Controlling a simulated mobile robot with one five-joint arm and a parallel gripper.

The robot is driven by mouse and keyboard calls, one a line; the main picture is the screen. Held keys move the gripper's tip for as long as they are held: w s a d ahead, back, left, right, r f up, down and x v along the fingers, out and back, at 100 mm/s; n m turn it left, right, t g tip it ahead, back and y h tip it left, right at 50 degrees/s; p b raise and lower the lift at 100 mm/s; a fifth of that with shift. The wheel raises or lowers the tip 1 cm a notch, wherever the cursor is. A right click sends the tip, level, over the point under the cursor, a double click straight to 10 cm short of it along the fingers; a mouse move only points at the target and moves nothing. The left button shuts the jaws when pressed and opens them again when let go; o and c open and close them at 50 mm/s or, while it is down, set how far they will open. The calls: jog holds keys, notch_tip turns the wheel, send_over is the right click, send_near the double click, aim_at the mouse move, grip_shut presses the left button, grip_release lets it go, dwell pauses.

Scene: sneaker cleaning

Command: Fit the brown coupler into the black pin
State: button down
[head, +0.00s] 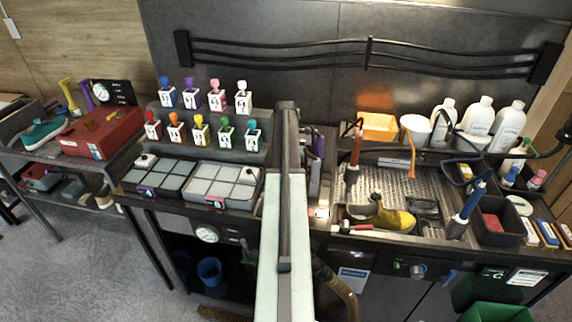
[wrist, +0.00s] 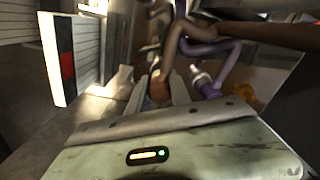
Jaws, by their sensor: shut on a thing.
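My gripper (wrist: 160,96) shows in the wrist view, with pale fingers on both sides of a small brown piece, which I take to be the brown coupler (wrist: 159,84). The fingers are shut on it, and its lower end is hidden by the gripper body. Dark and purple hoses cross just beyond it. I cannot make out the black pin for certain in either view. In the head view my arm stands in the middle and hides the gripper and the coupler.
A purple hose (wrist: 215,50) and a thick brown hose (wrist: 270,35) run close to the gripper. In the head view, a yellow shoe (head: 392,218) sits in the wash station to the right.

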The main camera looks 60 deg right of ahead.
jog(key=shift+f+b, duration=0.85)
jog(key=shift+f, duration=0.1)
jog(key=c, duration=1.1)
grip_release()
jog(key=shift+r, duration=0.1)
notch_tip(320, 180, up, 8)
jog(key=p, duration=0.8)
jog(key=shift+f, duration=0.2)
